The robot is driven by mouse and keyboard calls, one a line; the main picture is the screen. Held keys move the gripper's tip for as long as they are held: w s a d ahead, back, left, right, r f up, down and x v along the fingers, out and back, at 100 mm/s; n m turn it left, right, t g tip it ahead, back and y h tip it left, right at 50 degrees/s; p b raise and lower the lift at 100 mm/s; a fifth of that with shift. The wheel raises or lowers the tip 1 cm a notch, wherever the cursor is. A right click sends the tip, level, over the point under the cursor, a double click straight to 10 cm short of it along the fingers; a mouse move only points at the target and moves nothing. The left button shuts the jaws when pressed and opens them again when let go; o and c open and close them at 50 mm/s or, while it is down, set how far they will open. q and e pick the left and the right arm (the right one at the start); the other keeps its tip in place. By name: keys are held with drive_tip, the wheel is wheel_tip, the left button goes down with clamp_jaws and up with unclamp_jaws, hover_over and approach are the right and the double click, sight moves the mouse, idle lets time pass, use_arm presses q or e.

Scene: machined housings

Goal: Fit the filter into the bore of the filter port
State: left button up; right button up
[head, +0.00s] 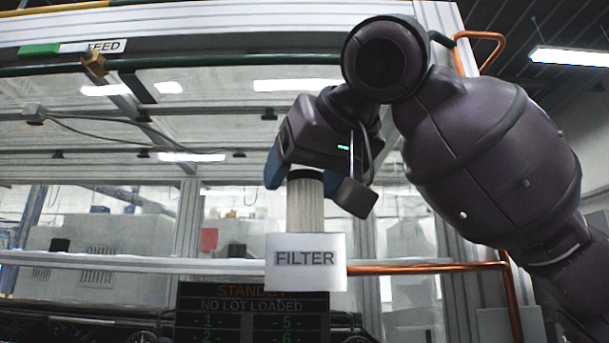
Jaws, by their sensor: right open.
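The bore of the filter port cannot be made out. My left gripper is not in view.
A copper pipe (425,268) runs right from behind the plate, and a pale rail (130,263) runs left. A dark display (252,312) reading STANDBY, NO LOT LOADED is below. A dark green pipe (215,59) with a brass fitting (95,63) crosses above.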

drive_tip(key=b+v, duration=0.2)
drive_tip(key=v, duration=1)
drive_tip(key=shift+b, duration=0.35)
drive_tip(key=shift+f, duration=0.1)
